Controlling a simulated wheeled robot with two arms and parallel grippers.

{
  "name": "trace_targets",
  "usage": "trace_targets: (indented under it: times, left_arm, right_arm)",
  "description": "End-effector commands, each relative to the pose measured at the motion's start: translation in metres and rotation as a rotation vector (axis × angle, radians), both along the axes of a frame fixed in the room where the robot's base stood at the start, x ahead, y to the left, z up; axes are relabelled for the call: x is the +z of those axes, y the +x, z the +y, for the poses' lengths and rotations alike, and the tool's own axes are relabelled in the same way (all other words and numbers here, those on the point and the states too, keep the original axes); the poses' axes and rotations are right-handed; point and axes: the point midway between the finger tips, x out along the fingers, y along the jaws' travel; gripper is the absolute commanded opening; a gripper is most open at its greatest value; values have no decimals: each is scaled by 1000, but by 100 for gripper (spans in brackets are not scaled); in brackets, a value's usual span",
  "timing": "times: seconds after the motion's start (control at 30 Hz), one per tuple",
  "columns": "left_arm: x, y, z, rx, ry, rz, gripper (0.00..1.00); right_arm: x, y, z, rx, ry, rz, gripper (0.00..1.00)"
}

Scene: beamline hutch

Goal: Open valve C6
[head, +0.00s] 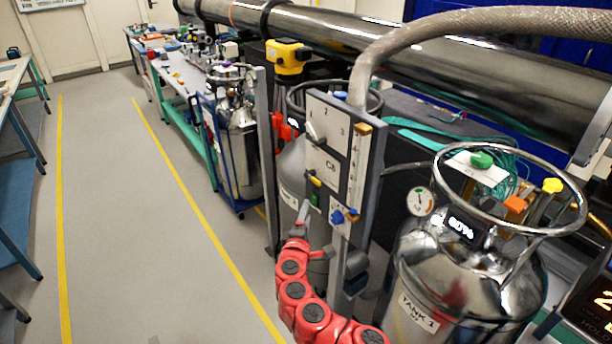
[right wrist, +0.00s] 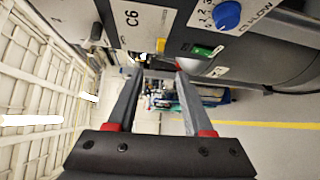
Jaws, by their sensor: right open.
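A grey panel bearing the label C6 (head: 331,167) stands upright on a post in the head view; the C6 label (right wrist: 131,18) also shows in the right wrist view. Above the label is a pale handle (head: 316,132) among numbers. Below it are a small yellow part (head: 315,180) and a green part (head: 315,200), also in the wrist view as yellow (right wrist: 160,45) and green (right wrist: 205,50). A blue knob (head: 338,217) on a numbered flow scale sits lower right. My right gripper (head: 303,211) is open and empty, just below the green part. Any contact cannot be told. My left gripper is out of view.
Tank 1 (head: 418,312) with its metal ring stands right of the panel; another tank (head: 291,172) is behind it. A thick braided hose (head: 430,27) arches above. A yellow box (head: 287,55) tops a post at left. The floor aisle (head: 110,220) is clear.

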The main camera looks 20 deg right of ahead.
Motion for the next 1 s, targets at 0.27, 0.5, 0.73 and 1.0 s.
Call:
trace_targets:
  times: [0.27, 0.5, 0.73, 1.0]
  left_arm:
    - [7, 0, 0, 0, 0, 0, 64]
    - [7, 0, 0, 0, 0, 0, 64]
    - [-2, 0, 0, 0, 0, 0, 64]
    - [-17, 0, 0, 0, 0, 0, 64]
  right_arm:
    - [-2, 23, -11, -1, 5, 3, 51]
    - [-3, 46, -22, -2, 4, 0, 51]
    - [-6, 67, -32, -2, 10, -5, 51]
    - [-13, 89, -44, -4, 12, 2, 51]
